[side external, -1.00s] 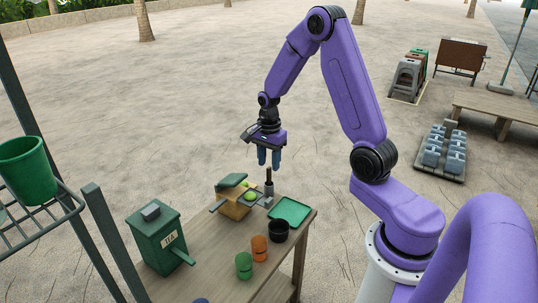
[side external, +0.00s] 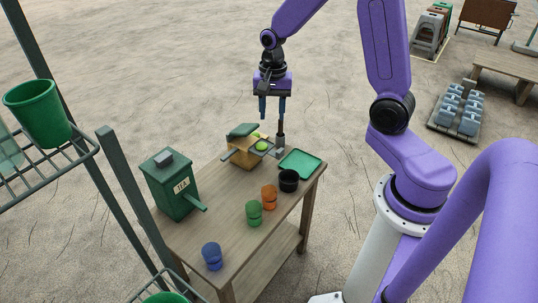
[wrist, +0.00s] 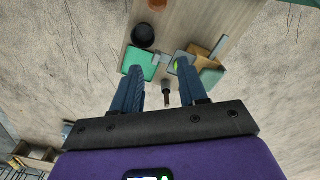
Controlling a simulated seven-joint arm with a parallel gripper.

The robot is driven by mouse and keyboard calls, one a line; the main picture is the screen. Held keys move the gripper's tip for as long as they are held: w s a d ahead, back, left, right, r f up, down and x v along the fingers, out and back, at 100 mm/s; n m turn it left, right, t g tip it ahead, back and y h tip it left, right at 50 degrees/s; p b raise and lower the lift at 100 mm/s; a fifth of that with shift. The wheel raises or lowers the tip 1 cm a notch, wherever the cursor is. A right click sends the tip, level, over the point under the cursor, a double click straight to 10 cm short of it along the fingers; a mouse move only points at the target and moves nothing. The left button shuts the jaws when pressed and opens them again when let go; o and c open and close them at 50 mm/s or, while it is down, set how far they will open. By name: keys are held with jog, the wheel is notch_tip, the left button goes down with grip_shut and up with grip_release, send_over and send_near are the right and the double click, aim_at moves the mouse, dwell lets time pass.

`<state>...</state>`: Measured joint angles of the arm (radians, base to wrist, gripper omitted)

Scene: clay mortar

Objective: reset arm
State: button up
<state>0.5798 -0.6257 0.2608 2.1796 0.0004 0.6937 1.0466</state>
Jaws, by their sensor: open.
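My gripper (side external: 271,116) hangs fingers down, raised above the far end of the wooden table (side external: 232,230). Its two blue fingers are apart with nothing between them; they also show in the wrist view (wrist: 158,72). A dark upright rod (side external: 280,132) on a grey base stands below and slightly right of the fingers, near the table's far edge. In the wrist view the rod (wrist: 166,97) appears end-on between the fingers, apart from them. A black cup (side external: 289,181) stands on the table beside a green tray (side external: 301,163).
A wooden box with a green lid (side external: 243,130) and a green ball (side external: 262,146) sits left of the rod. Open air surrounds my gripper.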

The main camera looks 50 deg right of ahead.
jog(key=s+a+r+n, duration=0.3)
jog(key=s+a+n, duration=0.2)
jog(key=s+n, duration=0.7)
jog(key=s+a+r+n, duration=0.3)
jog(key=s+a+n, duration=0.3)
jog(key=s+n, duration=0.6)
jog(key=shift+s+a+r, duration=0.15)
jog(key=shift+s+r, duration=0.05)
jog(key=shift+s, duration=0.05)
